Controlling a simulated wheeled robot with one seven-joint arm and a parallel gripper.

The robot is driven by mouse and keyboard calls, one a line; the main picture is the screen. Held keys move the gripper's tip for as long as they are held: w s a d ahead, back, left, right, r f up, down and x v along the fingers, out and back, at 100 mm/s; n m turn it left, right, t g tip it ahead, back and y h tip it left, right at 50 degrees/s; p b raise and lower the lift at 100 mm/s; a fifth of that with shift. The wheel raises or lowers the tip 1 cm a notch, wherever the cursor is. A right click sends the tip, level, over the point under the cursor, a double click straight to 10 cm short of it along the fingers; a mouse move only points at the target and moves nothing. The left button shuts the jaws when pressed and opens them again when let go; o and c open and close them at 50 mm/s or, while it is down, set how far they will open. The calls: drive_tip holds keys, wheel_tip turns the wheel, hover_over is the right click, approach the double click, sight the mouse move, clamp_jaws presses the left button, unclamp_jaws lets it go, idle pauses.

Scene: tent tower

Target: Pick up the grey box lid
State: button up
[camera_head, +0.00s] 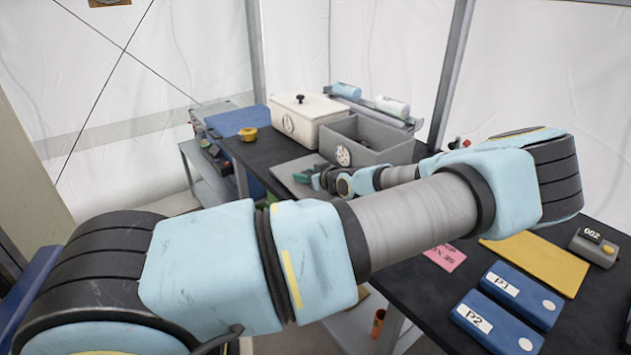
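A flat grey panel (284,171), which looks like the grey box lid, lies on the dark table in front of the boxes. The open grey box (385,152) stands just behind it to the right, with a round emblem on its front and no lid on top. My gripper (304,174) is small in view at the end of my arm, over or beside the panel. I cannot tell whether it touches the panel or whether its fingers are open. My arm hides part of the table and the panel's near side.
A white box (300,118) with a black-knobbed lid stands behind. A yellow round object (248,134) sits at the table's left edge. Blue cases P1 (521,293) and P2 (497,322), a yellow sheet (535,262) and a pink note (445,257) lie at the right.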

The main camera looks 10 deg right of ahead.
clamp_jaws()
drive_tip(key=shift+r, duration=0.1)
idle(0.4)
